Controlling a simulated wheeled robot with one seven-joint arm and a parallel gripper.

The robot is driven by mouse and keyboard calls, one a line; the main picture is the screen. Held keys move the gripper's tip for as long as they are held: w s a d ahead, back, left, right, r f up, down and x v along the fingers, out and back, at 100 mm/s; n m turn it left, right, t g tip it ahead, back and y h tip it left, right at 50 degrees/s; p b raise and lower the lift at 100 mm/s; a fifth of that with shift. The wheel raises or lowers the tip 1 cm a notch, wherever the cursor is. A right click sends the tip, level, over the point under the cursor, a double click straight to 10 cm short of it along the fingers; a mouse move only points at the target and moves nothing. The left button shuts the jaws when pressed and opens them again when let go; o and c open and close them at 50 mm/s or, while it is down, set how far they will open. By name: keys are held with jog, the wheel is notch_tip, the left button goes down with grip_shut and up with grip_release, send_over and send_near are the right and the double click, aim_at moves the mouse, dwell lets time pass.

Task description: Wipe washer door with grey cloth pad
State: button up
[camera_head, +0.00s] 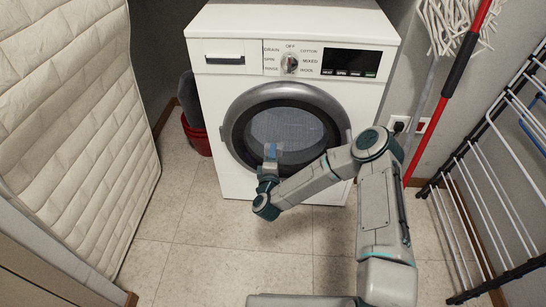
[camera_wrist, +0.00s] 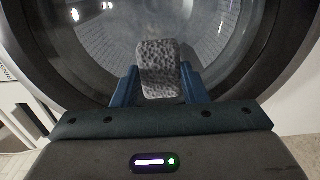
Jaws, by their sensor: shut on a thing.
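The white washer (camera_head: 228,84) stands at the back middle of the closet. Its round door (camera_head: 332,105) has a grey rim and dark glass, and is closed. My gripper (camera_head: 270,152) is in front of the lower left part of the glass. In the wrist view my gripper (camera_wrist: 158,88) has its blue fingers shut on the grey cloth pad (camera_wrist: 158,62). The pad is speckled grey and faces the door glass (camera_wrist: 215,30). I cannot tell whether the pad touches the glass. In the head view the pad is hard to make out.
A folded quilted mattress (camera_head: 75,120) leans at the left. A red bucket (camera_head: 196,135) stands beside the washer. A red-handled mop (camera_head: 450,90) and a drying rack (camera_head: 490,190) are at the right. The tiled floor (camera_head: 215,235) in front is clear.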

jog(key=shift+w, duration=0.95)
dwell(0.3)
jog(key=shift+d, duration=0.2)
jog(key=shift+d+r+p, duration=0.15)
jog(key=shift+d+p, duration=0.3)
jog(key=shift+d, duration=0.25)
jog(key=shift+s+d, duration=0.15)
jog(key=shift+d, duration=1)
jog(key=shift+p, duration=0.3)
jog(key=shift+a, duration=0.1)
jog(key=shift+w+a, duration=0.15)
jog(key=shift+a, duration=0.6)
jog(key=shift+w+a, duration=0.15)
jog(key=shift+a, duration=0.55)
jog(key=shift+w+a+r, duration=0.1)
jog(key=shift+w+a, duration=0.05)
jog(key=shift+a, duration=0.35)
jog(key=shift+c, duration=0.3)
